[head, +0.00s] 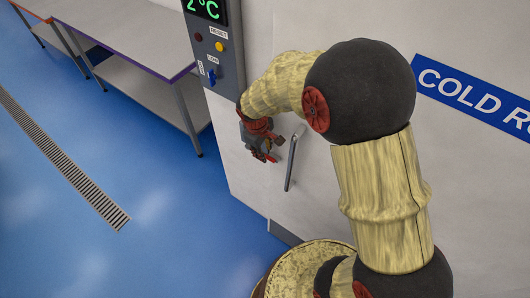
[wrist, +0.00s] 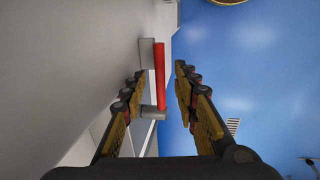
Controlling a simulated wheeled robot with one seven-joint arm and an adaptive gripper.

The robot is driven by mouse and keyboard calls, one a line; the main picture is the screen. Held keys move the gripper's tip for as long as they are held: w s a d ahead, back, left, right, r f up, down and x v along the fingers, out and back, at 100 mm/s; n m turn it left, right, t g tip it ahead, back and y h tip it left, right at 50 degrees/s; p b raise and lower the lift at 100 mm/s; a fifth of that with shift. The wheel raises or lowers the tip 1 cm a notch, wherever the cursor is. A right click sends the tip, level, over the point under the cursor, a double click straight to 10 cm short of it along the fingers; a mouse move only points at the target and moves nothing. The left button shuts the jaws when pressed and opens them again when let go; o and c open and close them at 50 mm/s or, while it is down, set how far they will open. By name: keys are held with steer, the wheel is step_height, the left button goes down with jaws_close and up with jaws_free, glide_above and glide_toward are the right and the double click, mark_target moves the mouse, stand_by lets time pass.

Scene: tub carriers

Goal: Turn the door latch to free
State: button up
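The door latch shows in the wrist view as a red bar (wrist: 160,75) with grey blocks at its two ends, standing off the pale door face. My gripper (wrist: 159,74) is open, with one finger on each side of the red bar in that view. A gap shows between the bar and each finger; I cannot tell how far the fingertips are from it in depth. In the head view my gripper (head: 266,150) is close to the white door (head: 330,205), left of a grey bar handle (head: 291,163). There my wrist and fingers largely hide the latch.
A grey control panel (head: 213,45) with a green display and a blue switch is on the wall above left of my gripper. A steel table (head: 130,35) stands at the upper left. The blue floor with a drain grate (head: 60,160) is clear.

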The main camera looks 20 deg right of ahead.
steer(key=shift+w+d+f, duration=0.1)
steer(key=shift+d+f, duration=0.05)
steer(key=shift+f, duration=0.45)
steer(key=shift+w+d+f, duration=0.1)
steer(key=shift+f, duration=0.5)
steer(key=shift+s, duration=0.1)
steer(key=shift+c, duration=1)
jaws_close()
